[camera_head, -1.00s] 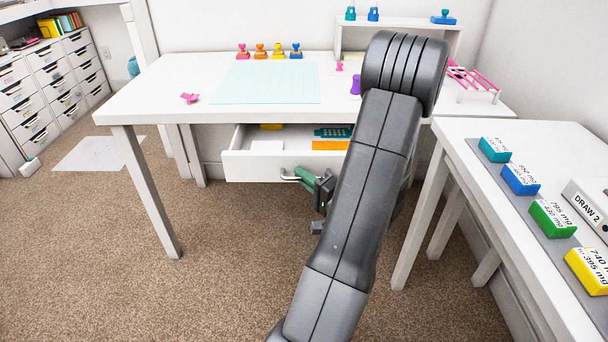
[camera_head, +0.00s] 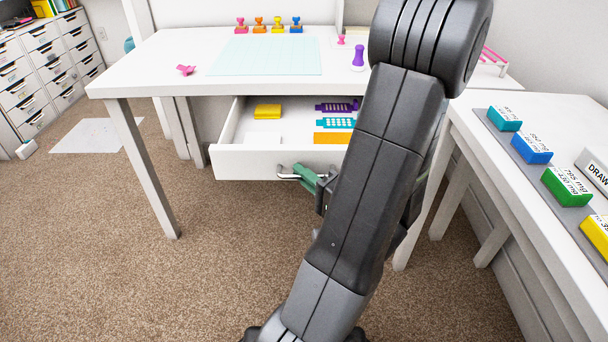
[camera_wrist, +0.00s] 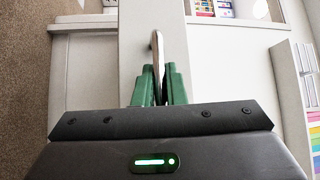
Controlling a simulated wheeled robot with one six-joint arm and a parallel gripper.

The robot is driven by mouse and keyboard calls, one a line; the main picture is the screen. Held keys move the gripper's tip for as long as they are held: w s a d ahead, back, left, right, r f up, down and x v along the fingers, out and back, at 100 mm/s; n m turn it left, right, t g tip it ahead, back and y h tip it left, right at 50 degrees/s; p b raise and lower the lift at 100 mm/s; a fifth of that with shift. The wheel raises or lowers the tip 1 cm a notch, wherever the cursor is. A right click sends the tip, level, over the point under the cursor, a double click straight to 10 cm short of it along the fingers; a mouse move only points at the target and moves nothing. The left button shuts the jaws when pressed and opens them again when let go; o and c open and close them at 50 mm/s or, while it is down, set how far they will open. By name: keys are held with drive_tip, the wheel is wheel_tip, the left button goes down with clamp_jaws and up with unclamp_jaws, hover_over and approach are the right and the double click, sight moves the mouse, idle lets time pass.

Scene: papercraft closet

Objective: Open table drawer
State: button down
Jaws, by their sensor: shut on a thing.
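The table drawer (camera_head: 245,163) is white and stands pulled out from under the white table (camera_head: 165,75). A yellow block (camera_head: 267,111), purple and teal pieces and an orange piece lie inside it. My gripper (camera_head: 308,178) has green fingers and is shut on the drawer's metal handle (camera_head: 285,171). In the wrist view the green fingers (camera_wrist: 160,85) close around the handle (camera_wrist: 157,50), with the drawer front behind it. My arm hides the right part of the drawer.
Several coloured stamps (camera_head: 278,25) and a pale blue mat (camera_head: 265,56) are on the tabletop. A side table (camera_head: 540,115) with coloured blocks stands close on the right. Brown carpet (camera_head: 90,240) is clear at the front left.

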drive_tip(key=c, duration=1.8)
unclamp_jaws()
drive_tip(key=shift+o, duration=0.2)
drive_tip(key=p+v, duration=0.1)
drive_tip(key=v, duration=1.2)
drive_tip(key=shift+s+d, duration=0.3)
drive_tip(key=shift+f, duration=0.1)
drive_tip(key=shift+b+x, duration=0.5)
drive_tip(key=shift+x, duration=6.45)
